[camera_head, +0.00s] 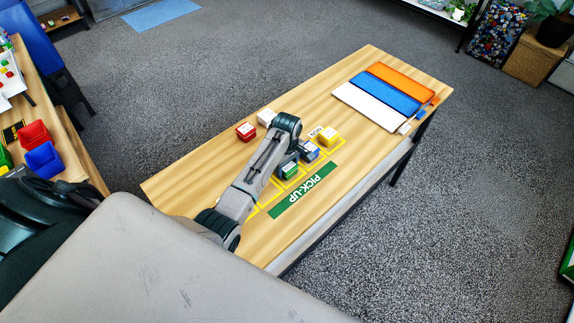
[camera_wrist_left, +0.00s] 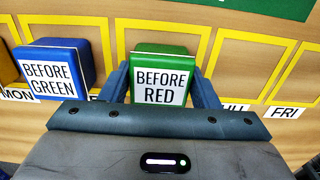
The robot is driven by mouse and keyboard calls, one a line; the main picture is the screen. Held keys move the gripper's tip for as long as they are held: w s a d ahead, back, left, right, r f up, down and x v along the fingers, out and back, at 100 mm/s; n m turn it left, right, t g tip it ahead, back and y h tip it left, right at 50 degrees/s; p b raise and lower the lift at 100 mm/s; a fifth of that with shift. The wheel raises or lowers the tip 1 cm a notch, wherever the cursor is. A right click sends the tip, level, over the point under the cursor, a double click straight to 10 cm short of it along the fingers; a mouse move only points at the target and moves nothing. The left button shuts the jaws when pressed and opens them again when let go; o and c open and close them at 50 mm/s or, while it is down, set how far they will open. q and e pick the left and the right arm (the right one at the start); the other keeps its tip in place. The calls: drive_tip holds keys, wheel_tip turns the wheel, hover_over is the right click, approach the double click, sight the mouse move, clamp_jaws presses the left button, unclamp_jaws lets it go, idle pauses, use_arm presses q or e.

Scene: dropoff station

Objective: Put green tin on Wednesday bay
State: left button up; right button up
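The green tin (camera_head: 289,170), labelled "BEFORE RED", is in the row of yellow-outlined day bays. In the left wrist view the green tin (camera_wrist_left: 163,76) lies between the bay marked by a partly hidden label and THU, in line with the Wednesday bay (camera_wrist_left: 160,27), whose label is hidden. My left gripper (camera_wrist_left: 163,85) has a finger against each side of it and looks shut on it. I cannot tell whether it rests fully on the table. My right gripper is not in view.
The blue tin (camera_wrist_left: 60,66), "BEFORE GREEN", stands one bay to the left in the wrist view. A yellow tin (camera_head: 327,137) is near the MON label. Red (camera_head: 245,131) and white (camera_head: 266,117) tins stand behind. The THU (camera_wrist_left: 243,60) and FRI bays look empty. Coloured folders (camera_head: 385,95) lie at the far end.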

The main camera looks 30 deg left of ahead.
use_arm(q)
drive_tip(key=o, duration=0.3)
drive_tip(key=shift+r, duration=0.45)
wheel_tip(320, 180, up, 11)
drive_tip(key=b, duration=0.3)
drive_tip(key=shift+r, duration=0.2)
